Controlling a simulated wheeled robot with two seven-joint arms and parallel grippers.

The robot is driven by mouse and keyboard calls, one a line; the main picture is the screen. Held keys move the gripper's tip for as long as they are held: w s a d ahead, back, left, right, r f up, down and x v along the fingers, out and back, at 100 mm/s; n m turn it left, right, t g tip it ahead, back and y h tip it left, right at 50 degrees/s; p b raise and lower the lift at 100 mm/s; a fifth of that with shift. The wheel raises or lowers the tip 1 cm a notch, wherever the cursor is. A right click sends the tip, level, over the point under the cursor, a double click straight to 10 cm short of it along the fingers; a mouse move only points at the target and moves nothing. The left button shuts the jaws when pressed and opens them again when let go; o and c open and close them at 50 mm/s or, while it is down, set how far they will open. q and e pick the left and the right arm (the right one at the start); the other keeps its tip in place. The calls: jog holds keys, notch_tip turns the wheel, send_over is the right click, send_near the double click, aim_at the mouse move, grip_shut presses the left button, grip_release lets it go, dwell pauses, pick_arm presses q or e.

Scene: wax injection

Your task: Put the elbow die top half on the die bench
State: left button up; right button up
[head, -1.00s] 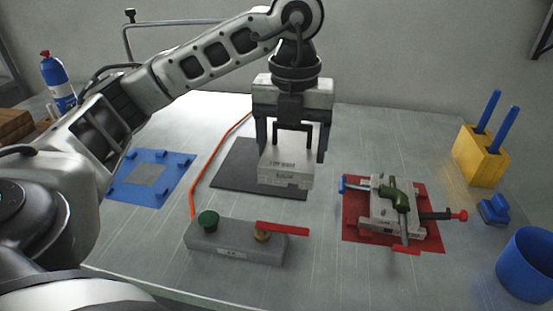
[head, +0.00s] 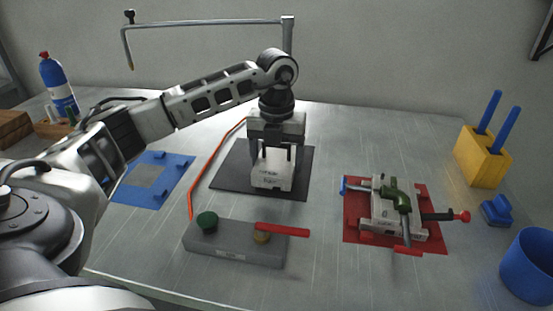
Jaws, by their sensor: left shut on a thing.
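My left gripper (head: 272,152) is shut on a light grey block with lettering on its front, the elbow die top half (head: 271,178). The gripper comes down on the block from above, its fingers partly covering the upper part. The block is upright over the middle of a dark grey mat (head: 231,171), which may be the die bench. I cannot tell whether the block touches the mat. My right gripper is not in view.
A grey control box (head: 225,250) with a green knob and red lever stands in front. A red base (head: 350,220) with a clamped die is at right, a blue frame (head: 130,190) at left. A yellow block (head: 478,165) and blue cup (head: 528,265) are far right.

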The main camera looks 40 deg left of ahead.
pick_arm(q)
jog(key=shift+f, duration=0.3)
jog(key=shift+f, duration=0.2)
jog(key=o, duration=1.7)
notch_tip(320, 180, up, 12)
jog(key=shift+r+p, duration=0.2)
jog(key=shift+p, duration=0.3)
jog(key=shift+f, duration=0.1)
